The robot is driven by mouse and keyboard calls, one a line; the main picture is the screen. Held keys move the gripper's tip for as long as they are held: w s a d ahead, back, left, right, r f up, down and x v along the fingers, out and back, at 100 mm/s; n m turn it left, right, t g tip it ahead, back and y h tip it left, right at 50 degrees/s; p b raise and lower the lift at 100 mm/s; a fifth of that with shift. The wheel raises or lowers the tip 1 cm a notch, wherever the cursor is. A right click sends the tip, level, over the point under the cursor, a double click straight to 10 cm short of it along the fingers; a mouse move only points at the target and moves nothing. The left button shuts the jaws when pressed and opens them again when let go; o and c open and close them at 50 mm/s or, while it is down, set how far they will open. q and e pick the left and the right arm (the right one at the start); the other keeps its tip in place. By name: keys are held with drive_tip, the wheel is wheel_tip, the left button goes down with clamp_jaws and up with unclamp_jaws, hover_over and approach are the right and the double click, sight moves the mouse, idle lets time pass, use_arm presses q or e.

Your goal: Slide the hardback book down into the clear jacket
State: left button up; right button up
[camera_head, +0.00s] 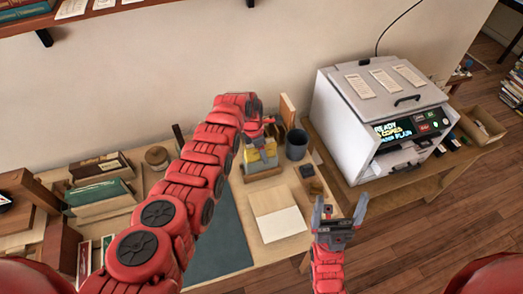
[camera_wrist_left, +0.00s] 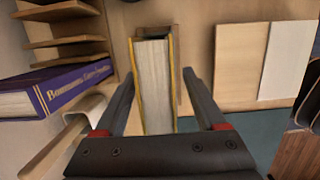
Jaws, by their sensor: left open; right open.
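The hardback book with yellow covers and pale pages (camera_wrist_left: 155,85) stands upright in the left wrist view, edge toward the camera. In the head view the book (camera_head: 262,157) sits in a small wooden holder. My left gripper (camera_wrist_left: 158,76) is open, one finger on each side of the book, with visible gaps. In the head view the left gripper (camera_head: 262,138) is partly hidden by its arm, just above the book. My right gripper (camera_head: 337,210) is open and empty, beyond the table's front right edge. I cannot make out the clear jacket.
A printer-like machine (camera_head: 375,115) stands at the right. A dark cup (camera_head: 297,145) and upright board (camera_head: 287,110) are near the book. A beige and white folder (camera_head: 280,222) and blue-green mat (camera_head: 222,240) lie in front. A purple book (camera_wrist_left: 60,88) lies at left.

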use_arm(q)
drive_tip(key=shift+r, duration=0.1)
drive_tip(key=r, duration=0.4)
drive_tip(key=a+r+b, duration=0.1)
drive_tip(key=r, duration=0.3)
drive_tip(key=a+r+b, duration=0.1)
drive_tip(key=r, duration=0.3)
drive_tip(key=shift+s+a, duration=0.2)
drive_tip(key=shift+s, duration=0.05)
drive_tip(key=r+p, duration=0.2)
drive_tip(key=r, duration=0.1)
drive_tip(key=r+p, duration=0.1)
drive_tip(key=shift+s+a+r+p, duration=0.2)
drive_tip(key=shift+a+r+p, duration=0.2)
